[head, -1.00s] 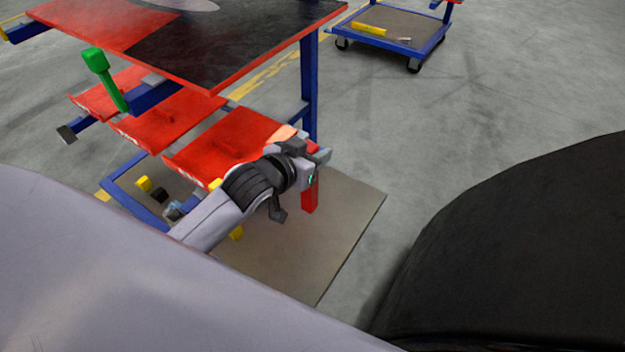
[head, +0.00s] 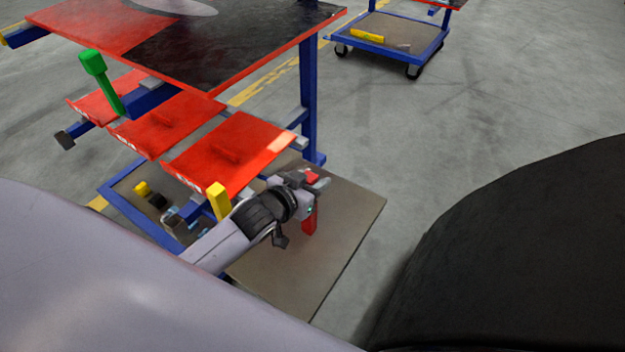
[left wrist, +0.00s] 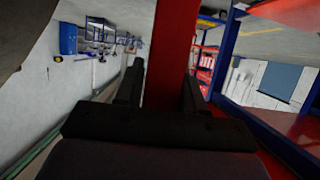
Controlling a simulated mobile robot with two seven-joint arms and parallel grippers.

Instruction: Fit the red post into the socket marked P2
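My left gripper (head: 316,184) is shut on the red post (head: 310,221), which hangs roughly upright, its top showing above the fingers. The post is beside the right red tray and in front of it, over the grey-brown base board. In the left wrist view the red post (left wrist: 171,55) runs between the two fingers of the left gripper (left wrist: 162,88). I cannot read any P2 mark, and no socket can be made out for sure. My right gripper is not in view.
Red trays (head: 240,140) slope below the red and black tabletop (head: 225,50). A green post (head: 102,80) stands at a blue bar, and a yellow post (head: 218,202) stands left of my gripper. The base board (head: 345,215) is bare at right. A blue cart (head: 392,44) stands behind.

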